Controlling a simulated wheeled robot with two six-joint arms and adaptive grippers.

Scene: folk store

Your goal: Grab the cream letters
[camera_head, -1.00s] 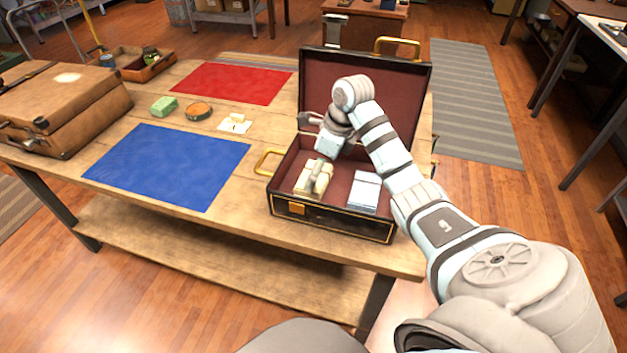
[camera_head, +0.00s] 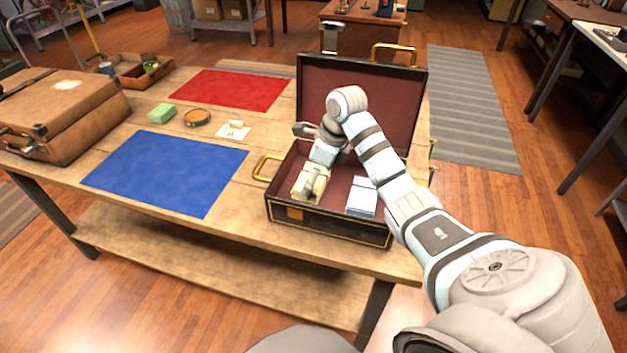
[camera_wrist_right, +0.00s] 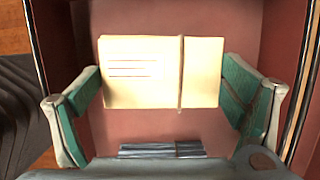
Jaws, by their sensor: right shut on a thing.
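The cream letters (camera_head: 299,190), a tied bundle, are in the left part of the open black case (camera_head: 335,226). They also show in the right wrist view (camera_wrist_right: 140,72), with dark lines of writing and a band around them. My right gripper (camera_wrist_right: 160,85) is shut on them, with one green-padded finger at each short end. In the head view the right gripper (camera_head: 312,185) partly covers the bundle, inside the case. I cannot tell whether the bundle touches the case floor. My left gripper is not in view.
A pale blue bundle (camera_head: 362,196) lies in the case's right part. The raised lid (camera_head: 400,95) stands behind my arm.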

